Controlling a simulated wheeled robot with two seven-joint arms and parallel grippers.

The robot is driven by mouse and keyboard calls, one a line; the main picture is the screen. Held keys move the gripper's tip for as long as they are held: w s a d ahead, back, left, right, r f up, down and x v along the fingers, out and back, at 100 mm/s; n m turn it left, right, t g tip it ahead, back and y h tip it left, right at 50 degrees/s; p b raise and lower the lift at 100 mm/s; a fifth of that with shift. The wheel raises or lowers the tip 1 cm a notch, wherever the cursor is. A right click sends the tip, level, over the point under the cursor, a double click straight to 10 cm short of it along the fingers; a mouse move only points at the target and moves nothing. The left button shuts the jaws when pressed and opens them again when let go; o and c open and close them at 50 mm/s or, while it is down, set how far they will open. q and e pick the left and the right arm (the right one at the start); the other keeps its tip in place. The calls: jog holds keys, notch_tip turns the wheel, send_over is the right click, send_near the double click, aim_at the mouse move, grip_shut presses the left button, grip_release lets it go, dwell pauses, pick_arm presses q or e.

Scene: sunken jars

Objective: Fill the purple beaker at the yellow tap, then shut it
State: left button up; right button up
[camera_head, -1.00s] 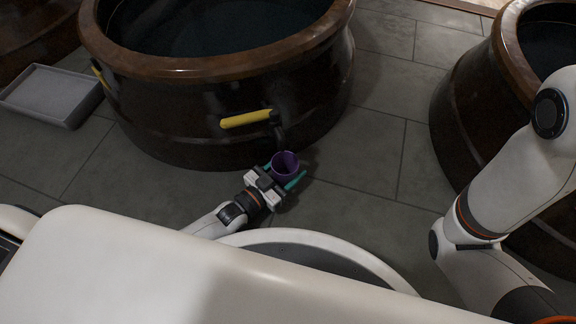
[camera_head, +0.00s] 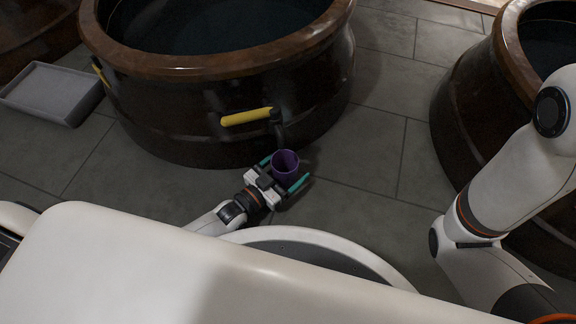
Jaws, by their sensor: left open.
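The purple beaker (camera_head: 286,163) stands upright just below the yellow tap's dark spout, near the foot of the big brown jar. I cannot tell what is inside it. The yellow tap (camera_head: 247,117) sticks out from the jar's front, its yellow lever pointing left. My left gripper (camera_head: 282,173) is open, with one teal finger on each side of the beaker and small gaps visible. My right gripper is out of view; only part of that arm shows at the right.
The big brown jar (camera_head: 215,66) with dark liquid fills the upper middle. Another jar (camera_head: 480,110) stands at the right behind my right arm. A grey tray (camera_head: 50,92) lies on the floor at the left. Tiled floor (camera_head: 375,150) between the jars is free.

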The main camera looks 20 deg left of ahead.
pick_arm(q)
jog(key=p+v, duration=0.5)
jog(key=v, duration=0.5)
jog(key=shift+s+a+r, duration=0.15)
jog(key=shift+s, duration=0.1)
jog(key=shift+s+a+p, duration=0.3)
jog(key=shift+s, duration=0.25)
